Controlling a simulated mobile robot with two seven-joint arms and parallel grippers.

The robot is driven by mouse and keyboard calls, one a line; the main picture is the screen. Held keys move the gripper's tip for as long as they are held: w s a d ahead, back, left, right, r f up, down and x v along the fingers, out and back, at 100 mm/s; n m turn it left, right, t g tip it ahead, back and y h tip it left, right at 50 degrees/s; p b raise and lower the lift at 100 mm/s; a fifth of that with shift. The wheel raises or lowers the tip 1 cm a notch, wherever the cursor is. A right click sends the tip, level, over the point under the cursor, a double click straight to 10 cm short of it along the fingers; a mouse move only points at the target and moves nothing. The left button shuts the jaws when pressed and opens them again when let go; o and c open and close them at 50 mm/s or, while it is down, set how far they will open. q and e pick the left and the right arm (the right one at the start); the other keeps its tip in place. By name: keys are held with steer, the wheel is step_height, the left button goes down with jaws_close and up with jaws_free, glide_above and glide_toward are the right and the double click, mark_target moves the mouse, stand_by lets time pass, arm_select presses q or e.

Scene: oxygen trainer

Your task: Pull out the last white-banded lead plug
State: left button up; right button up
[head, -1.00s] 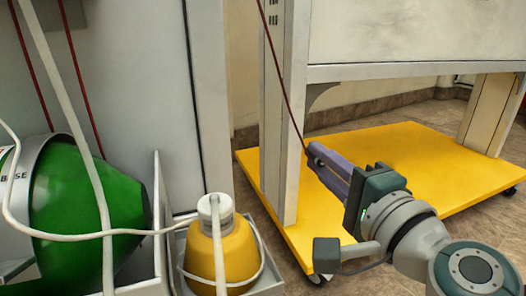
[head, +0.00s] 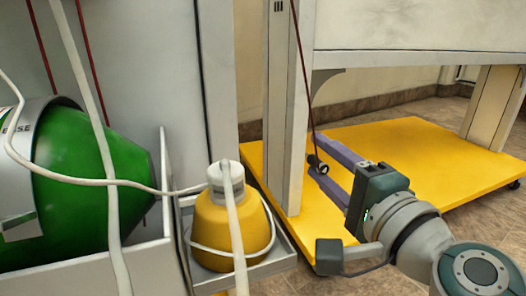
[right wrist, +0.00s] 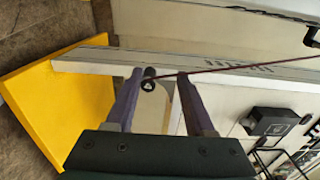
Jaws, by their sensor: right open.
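A small black plug (head: 318,166) with a pale mark hangs at the lower end of a dark red lead (head: 303,70), beside the grey upright post. I cannot tell whether the mark is a white band. My right gripper (head: 317,155) is open, its two purple fingers apart at the plug. In the right wrist view, the plug (right wrist: 148,80) shows between the fingertips of my right gripper (right wrist: 160,75), close to the left finger. I cannot tell whether it touches that finger. My left gripper is not in view.
A yellow base plate (head: 400,150) lies below, under the grey post (head: 283,110). The right wrist view shows a black box (right wrist: 270,121) on the pale panel.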

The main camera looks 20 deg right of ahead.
steer(key=s+p, duration=0.1)
steer(key=s, duration=0.9)
steer(key=shift+d, duration=0.4)
